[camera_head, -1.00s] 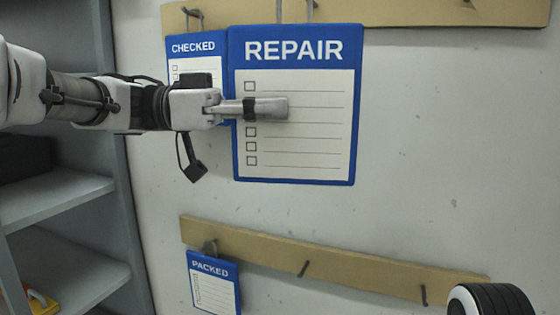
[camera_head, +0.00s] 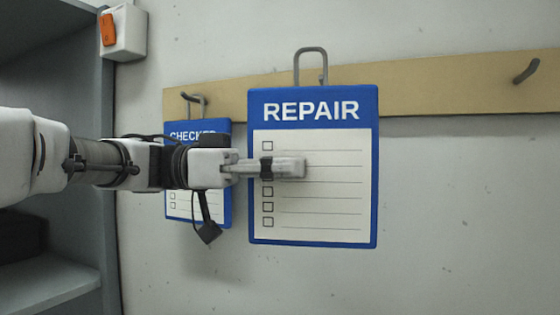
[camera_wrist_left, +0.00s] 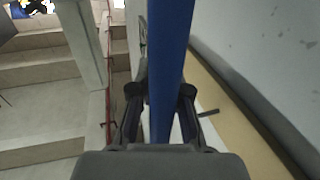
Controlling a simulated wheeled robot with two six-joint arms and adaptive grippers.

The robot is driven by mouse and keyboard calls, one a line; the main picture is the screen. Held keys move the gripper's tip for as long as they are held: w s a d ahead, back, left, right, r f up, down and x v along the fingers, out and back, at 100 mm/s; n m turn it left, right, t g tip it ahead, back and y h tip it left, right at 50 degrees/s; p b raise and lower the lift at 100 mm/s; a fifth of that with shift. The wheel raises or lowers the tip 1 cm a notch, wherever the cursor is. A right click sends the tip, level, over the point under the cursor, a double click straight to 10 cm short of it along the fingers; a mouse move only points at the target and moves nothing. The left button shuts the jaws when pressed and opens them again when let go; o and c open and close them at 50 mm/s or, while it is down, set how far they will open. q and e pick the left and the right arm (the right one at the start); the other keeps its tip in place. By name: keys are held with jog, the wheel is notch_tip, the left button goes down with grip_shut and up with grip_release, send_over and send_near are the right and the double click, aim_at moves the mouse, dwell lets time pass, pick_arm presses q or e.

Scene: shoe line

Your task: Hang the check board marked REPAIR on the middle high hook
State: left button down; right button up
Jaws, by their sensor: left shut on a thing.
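The REPAIR board (camera_head: 313,215) is blue-edged with a white checklist sheet and a grey wire loop (camera_head: 311,50) on top. My left gripper (camera_head: 290,167) is shut on the board at its left half and holds it nearly upright in front of the upper rail. In the left wrist view the board (camera_wrist_left: 168,50) shows edge-on between the fingers (camera_wrist_left: 160,97). The middle high hook is mostly or wholly hidden; a small grey piece shows inside the loop, and I cannot tell whether it is the hook. Whether the loop touches it is unclear. My right gripper is out of view.
The CHECKED board (camera_head: 200,213) hangs from the left hook (camera_head: 190,98) of the upper rail (camera_head: 430,92), partly behind my left arm. The right hook (camera_head: 527,71) is empty. A grey shelf unit (camera_head: 60,285) stands at the left.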

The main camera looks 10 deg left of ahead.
pick_arm(q)
jog(key=w+d+f+p, duration=0.2)
jog(key=w, duration=0.6)
jog(key=shift+w+d+p, duration=0.3)
jog(key=shift+w+p, duration=0.05)
jog(key=shift+p, duration=0.05)
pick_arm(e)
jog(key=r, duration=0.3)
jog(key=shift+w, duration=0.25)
pick_arm(q)
jog(key=shift+s+r, duration=0.1)
jog(key=shift+s, duration=0.05)
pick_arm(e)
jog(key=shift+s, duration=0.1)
